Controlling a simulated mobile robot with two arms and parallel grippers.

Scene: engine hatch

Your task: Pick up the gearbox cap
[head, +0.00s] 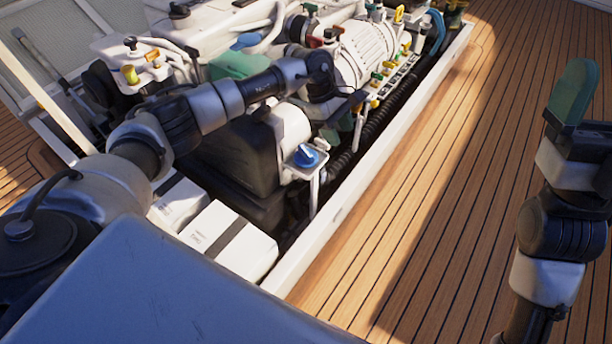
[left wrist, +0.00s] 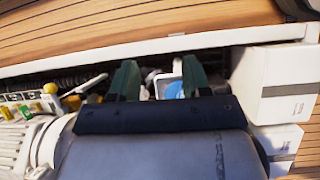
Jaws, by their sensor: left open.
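A blue cap (head: 306,156), likely the gearbox cap, sits on a small white mount at the near end of the engine in the head view. My left gripper (head: 345,120) is over the engine just beyond the cap, with its fingers partly hidden. In the left wrist view my left gripper (left wrist: 159,76) is open, its green fingers apart with nothing held. The blue cap (left wrist: 173,90) shows between them, closer to the right-hand finger and partly hidden by the dark gripper body. My right gripper (head: 572,92) is raised over the deck at the right, seen side-on.
The engine (head: 365,55) carries several coloured caps and levers along its side. White boxes (head: 230,240) stand at the near end of the hatch. A raised white hatch rim (head: 385,135) runs beside the engine. The wooden deck (head: 430,200) to its right is clear.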

